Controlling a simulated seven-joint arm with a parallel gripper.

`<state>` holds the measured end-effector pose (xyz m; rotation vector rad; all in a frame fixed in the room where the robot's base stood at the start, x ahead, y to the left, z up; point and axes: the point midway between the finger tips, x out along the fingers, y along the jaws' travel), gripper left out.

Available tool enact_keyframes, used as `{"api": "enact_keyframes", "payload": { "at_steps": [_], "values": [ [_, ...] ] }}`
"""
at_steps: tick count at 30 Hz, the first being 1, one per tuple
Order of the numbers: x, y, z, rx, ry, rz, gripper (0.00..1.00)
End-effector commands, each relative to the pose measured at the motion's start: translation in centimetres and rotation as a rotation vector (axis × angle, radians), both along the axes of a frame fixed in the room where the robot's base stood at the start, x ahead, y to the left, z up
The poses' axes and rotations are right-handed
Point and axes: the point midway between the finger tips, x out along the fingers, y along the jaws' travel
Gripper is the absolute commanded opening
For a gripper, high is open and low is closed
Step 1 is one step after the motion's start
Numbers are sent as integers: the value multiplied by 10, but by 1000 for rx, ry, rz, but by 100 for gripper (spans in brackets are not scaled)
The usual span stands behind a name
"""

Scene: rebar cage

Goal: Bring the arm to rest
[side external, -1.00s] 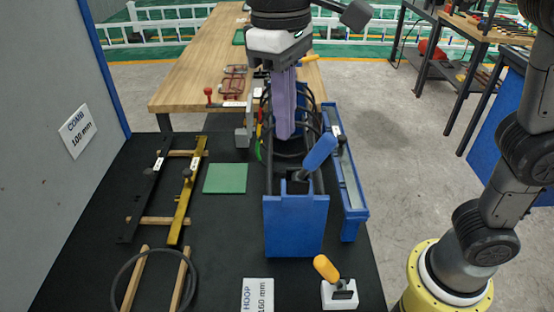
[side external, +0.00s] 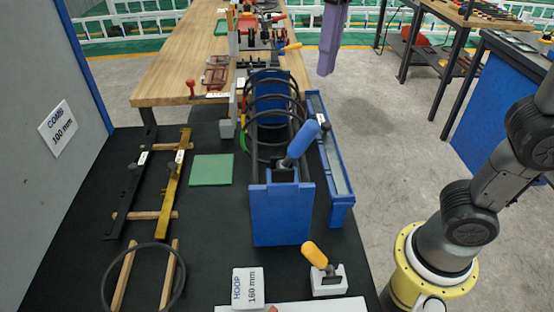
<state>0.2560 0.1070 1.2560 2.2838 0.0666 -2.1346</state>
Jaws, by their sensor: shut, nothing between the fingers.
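My gripper (side external: 327,68) shows at the top, right of centre, as long purple fingers pointing down and shut together with nothing between them. Its body and wrist are cut off by the top edge. In the picture it is up and right of the rebar cage, clear of it. The cage's dark hoops (side external: 270,104) stand around the blue fixture. The front blue block (side external: 281,219) carries a blue-handled clamp (side external: 301,141), which leans up and to the right.
A blue trough (side external: 340,182) runs along the cage's right side. A yellow-handled clamp (side external: 314,254) stands in front. Left are a green pad (side external: 211,170), two bars on wooden strips and a loose hoop (side external: 105,290). A wooden table (side external: 168,88) is behind.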

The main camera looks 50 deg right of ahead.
Motion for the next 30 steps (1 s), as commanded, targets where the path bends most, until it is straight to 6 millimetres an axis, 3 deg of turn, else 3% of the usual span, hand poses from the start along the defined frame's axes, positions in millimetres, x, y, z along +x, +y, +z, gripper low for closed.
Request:
{"api": "enact_keyframes", "payload": {
  "at_steps": [1,3,8,12,17,21,30],
  "values": [
    [-14,-22,-4,10,-29,-45,0],
    [-30,-43,-14,22,-70,-85,0],
    [-62,-78,-50,34,-168,-146,0],
    [-86,-97,-90,30,-255,-169,0],
    [-102,-107,-137,14,-334,-149,0],
    [-103,-107,-166,1,-371,-92,0],
    [-91,-107,-165,-10,-426,-43,0]
  ]
}}
